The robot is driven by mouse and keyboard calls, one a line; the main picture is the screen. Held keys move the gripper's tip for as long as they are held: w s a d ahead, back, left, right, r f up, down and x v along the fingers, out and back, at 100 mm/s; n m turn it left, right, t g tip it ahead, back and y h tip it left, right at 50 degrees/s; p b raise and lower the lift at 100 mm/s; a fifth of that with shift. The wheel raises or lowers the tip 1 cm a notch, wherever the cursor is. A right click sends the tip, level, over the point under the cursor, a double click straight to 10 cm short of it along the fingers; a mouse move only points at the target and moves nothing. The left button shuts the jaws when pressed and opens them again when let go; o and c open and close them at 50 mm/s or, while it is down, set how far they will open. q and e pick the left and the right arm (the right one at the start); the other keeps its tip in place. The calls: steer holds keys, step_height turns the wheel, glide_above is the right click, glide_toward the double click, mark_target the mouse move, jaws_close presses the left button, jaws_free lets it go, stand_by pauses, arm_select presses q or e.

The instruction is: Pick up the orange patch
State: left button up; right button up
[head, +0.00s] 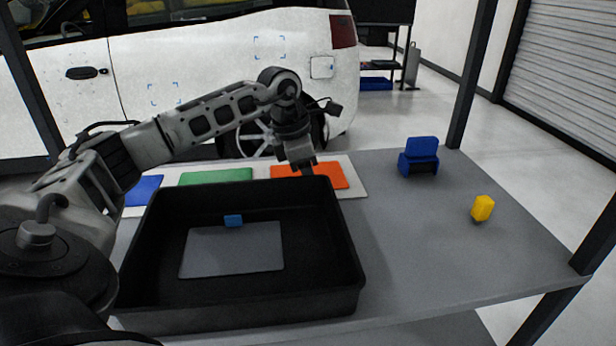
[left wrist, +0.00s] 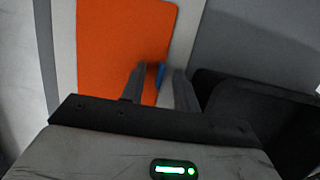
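The orange patch (head: 332,176) lies flat on a white board behind the black tray, and it fills the upper left middle of the left wrist view (left wrist: 112,50). A small blue tab (left wrist: 160,75) shows at the patch's right side in the left wrist view. My left gripper (head: 304,170) points down over the patch in the head view. In the left wrist view its two fingers (left wrist: 160,84) are apart, with the blue tab between them and a gap visible. Whether the fingertips touch the tab cannot be told. My right gripper is not in view.
A black tray (head: 350,262) holds a grey sheet (head: 232,255) with a blue tab. A green patch (head: 215,177) and a blue patch (head: 143,190) lie left of the orange one. A dark blue object (head: 420,156) and a yellow block (head: 482,208) stand right. A white car (head: 210,60) is behind.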

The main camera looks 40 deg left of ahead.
arm_select(q)
jaws_close()
steer(key=shift+r, duration=0.15)
